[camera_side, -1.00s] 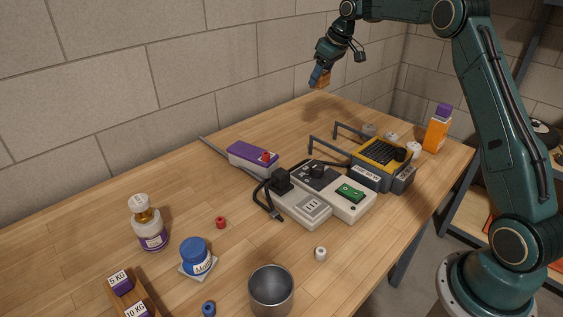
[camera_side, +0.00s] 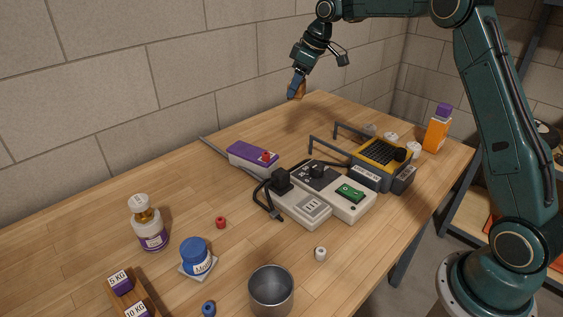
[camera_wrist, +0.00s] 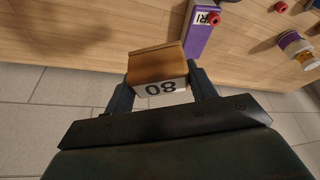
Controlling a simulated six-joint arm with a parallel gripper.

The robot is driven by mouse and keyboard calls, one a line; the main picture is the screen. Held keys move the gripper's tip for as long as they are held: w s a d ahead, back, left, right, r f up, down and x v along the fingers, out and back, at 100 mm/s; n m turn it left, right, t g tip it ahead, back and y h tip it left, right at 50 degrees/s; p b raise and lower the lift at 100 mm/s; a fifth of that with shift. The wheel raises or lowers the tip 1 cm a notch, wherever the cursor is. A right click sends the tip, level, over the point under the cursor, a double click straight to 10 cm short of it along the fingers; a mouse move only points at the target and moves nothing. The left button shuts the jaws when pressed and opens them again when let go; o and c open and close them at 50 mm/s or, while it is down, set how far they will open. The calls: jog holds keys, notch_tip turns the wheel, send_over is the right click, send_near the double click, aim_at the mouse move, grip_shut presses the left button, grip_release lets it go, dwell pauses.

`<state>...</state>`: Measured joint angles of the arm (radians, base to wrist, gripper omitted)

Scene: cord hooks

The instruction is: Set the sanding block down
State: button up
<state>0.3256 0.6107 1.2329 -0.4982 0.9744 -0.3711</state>
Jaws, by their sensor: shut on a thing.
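The sanding block (camera_wrist: 158,68) is a brown block with a white face marked 80. My gripper (camera_wrist: 160,92) is shut on it, with one finger on each side in the wrist view. In the side view my gripper (camera_side: 297,90) is at the far back of the wooden table, near the wall. The sanding block (camera_side: 301,91) shows there as a small orange-brown patch, partly hidden by a finger. It appears held above the table's back edge.
A purple box (camera_side: 252,154) with a red piece on it lies nearest along the wall side. Grey control boxes (camera_side: 318,193), a yellow-and-black device (camera_side: 381,155) and an orange bottle (camera_side: 436,130) stand further right. The wooden table (camera_side: 280,122) is bare around its back corner.

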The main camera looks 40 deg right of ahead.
jog(key=s+a+n+g+y, duration=0.15)
jog(key=s+a+n, duration=0.45)
jog(key=s+a, duration=0.65)
jog(key=s+a+n+g+y, duration=0.15)
jog(key=s+a+n, duration=0.5)
jog(key=a, duration=1.15)
jog(key=shift+g, duration=0.4)
jog(key=f, duration=1.5)
jog(key=shift+s+a+f, duration=0.15)
jog(key=shift+a+f, duration=0.05)
jog(key=shift+f, duration=0.2)
jog(key=shift+f, duration=2.1)
jog(key=shift+f+h, duration=0.15)
jog(key=shift+h, duration=0.15)
jog(key=o, duration=1)
jog(key=shift+o, duration=0.2)
